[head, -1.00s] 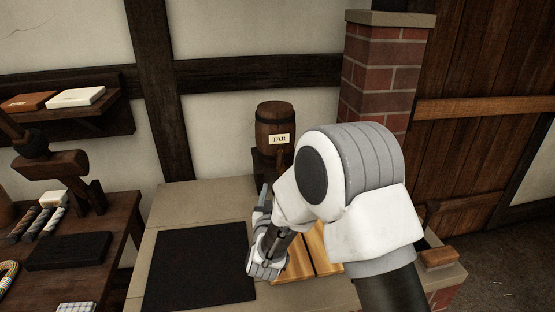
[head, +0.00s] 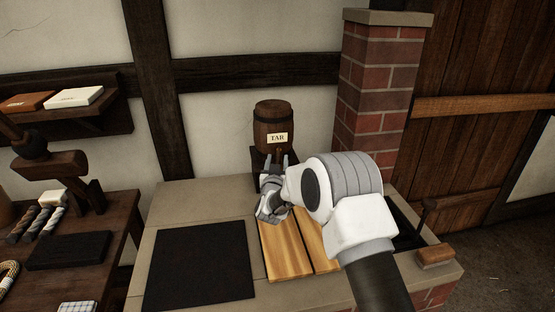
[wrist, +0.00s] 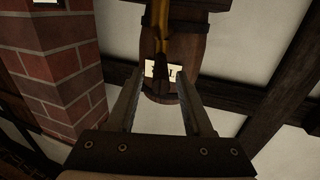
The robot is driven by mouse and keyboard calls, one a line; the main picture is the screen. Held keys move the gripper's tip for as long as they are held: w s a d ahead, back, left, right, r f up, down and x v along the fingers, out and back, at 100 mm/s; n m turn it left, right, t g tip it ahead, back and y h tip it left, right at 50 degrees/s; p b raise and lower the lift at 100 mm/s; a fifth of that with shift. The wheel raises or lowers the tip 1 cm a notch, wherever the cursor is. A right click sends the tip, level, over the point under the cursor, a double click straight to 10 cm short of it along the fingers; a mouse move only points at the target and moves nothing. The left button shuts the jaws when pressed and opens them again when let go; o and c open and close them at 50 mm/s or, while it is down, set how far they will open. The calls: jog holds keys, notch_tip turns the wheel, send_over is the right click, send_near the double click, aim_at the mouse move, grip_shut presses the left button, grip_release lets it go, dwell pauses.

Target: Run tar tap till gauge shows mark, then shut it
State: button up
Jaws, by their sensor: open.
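The tar barrel (head: 274,117) is dark wood with a pale TAR label and stands on a dark stand (head: 257,160) at the back of the stone counter. In the wrist view the barrel (wrist: 185,50) appears beyond my fingers, with its label partly covered. A brass-coloured tap (wrist: 160,22) runs down in front of it. My gripper (head: 276,158) is open and empty just in front of the barrel's lower part. In the wrist view its two fingers (wrist: 156,85) stand apart, with the tap's dark end between or beyond them. I cannot make out a gauge or mark.
Wooden boards (head: 285,248) and a black mat (head: 199,265) lie on the counter. A brick pillar (head: 375,95) rises right of the barrel. A bench with rope pieces (head: 40,222) stands at the left. A wooden block (head: 435,254) sits at the right edge.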

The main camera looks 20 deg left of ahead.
jog(key=shift+w+a, duration=0.1)
jog(key=shift+w, duration=0.4)
grip_shut()
dwell(1.2)
